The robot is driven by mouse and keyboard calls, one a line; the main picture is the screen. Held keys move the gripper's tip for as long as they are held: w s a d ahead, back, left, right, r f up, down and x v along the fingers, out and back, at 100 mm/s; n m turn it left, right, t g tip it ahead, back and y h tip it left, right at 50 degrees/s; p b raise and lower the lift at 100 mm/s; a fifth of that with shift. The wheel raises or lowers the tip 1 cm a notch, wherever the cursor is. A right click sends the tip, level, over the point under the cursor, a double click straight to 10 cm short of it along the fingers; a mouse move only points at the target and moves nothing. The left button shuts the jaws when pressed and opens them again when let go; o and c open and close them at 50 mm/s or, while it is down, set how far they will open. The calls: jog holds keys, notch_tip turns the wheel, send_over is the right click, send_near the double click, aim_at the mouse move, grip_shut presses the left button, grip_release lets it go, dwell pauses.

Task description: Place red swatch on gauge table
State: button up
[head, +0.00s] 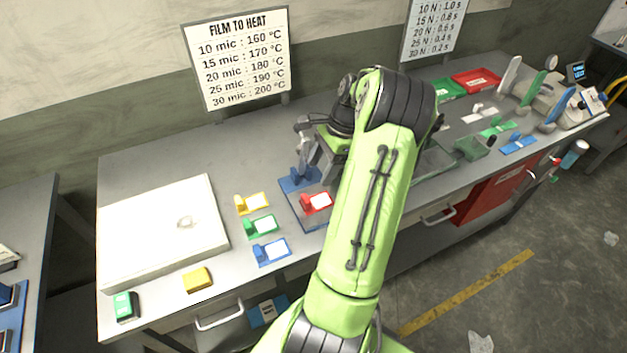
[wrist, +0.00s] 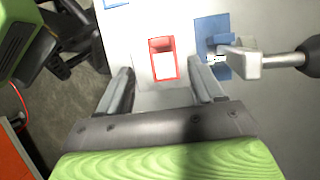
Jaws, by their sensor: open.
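The red swatch (head: 317,203), with a white label, lies flat on the pale plate of the blue-edged gauge table (head: 291,212). In the wrist view the red swatch (wrist: 163,62) shows between and just beyond the fingertips of my gripper (wrist: 162,76). My gripper is open, with a gap on each side of the swatch and nothing held. The blue gauge post (wrist: 212,32) stands to the right of the swatch in the wrist view. In the head view my arm hides most of my gripper and part of the gauge.
Yellow (head: 251,204), green (head: 260,226) and blue (head: 271,251) swatches lie left of the gauge. A white slab (head: 160,235) is farther left, with a yellow block (head: 197,280) in front. Green (head: 447,88) and red (head: 476,80) trays stand at the back right.

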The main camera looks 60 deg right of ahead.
jog(key=w+a+r+n+h, duration=0.25)
jog(key=a+r+n, duration=0.4)
jog(key=a, duration=0.35)
jog(key=w+a+r+n+h, duration=0.1)
jog(key=w+a+r+n, duration=0.2)
jog(key=a+r+n, duration=0.6)
jog(key=s+a+n+t, duration=0.3)
jog(key=s+a+n, duration=0.5)
jog(key=s+a, duration=0.4)
jog(key=a, duration=0.3)
jog(key=shift+a+n, duration=0.25)
jog(key=shift+n, duration=0.1)
jog(key=shift+s+d, duration=0.1)
